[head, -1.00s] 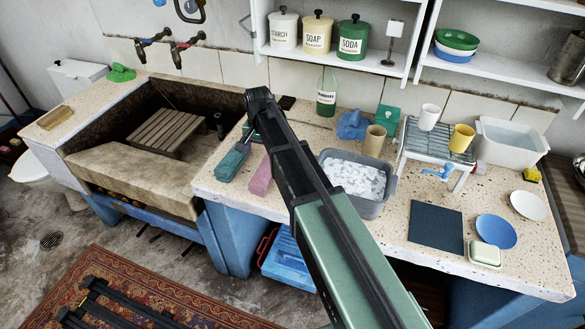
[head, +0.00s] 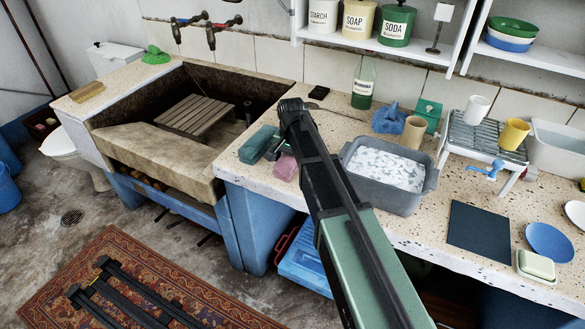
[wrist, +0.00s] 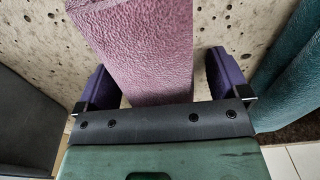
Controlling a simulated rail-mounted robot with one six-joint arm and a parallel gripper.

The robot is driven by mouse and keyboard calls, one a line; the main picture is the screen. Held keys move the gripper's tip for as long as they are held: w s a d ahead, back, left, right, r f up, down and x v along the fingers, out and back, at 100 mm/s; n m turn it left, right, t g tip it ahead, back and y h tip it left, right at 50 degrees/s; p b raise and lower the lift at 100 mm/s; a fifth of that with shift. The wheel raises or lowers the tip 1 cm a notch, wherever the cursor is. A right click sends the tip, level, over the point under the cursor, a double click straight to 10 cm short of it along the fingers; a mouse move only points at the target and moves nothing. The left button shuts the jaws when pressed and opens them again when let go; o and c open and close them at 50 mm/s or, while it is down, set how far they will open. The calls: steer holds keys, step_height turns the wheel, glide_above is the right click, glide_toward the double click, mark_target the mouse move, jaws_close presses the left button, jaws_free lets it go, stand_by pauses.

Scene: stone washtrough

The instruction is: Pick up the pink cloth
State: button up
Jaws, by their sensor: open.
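The pink cloth (head: 286,168) lies folded on the speckled counter, beside the teal cloth (head: 257,146). My arm hides part of it in the head view. In the wrist view the pink cloth (wrist: 145,45) runs up from my gripper as a long, thick strip. My gripper (wrist: 160,78) is open, with one purple finger on each side of the pink cloth. A small gap shows between each finger and the cloth. The teal cloth (wrist: 292,85) lies to the right of the right finger in the wrist view.
A grey basin (head: 408,195) of suds stands right of the pink cloth; its dark side (wrist: 25,120) appears left in the wrist view. The stone trough (head: 150,155) is to the left. A green bottle (head: 363,85) and blue cloth (head: 389,118) stand behind.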

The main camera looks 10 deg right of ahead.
steer(key=c, duration=1.1)
steer(key=shift+r+p, duration=0.1)
steer(key=shift+p, duration=0.25)
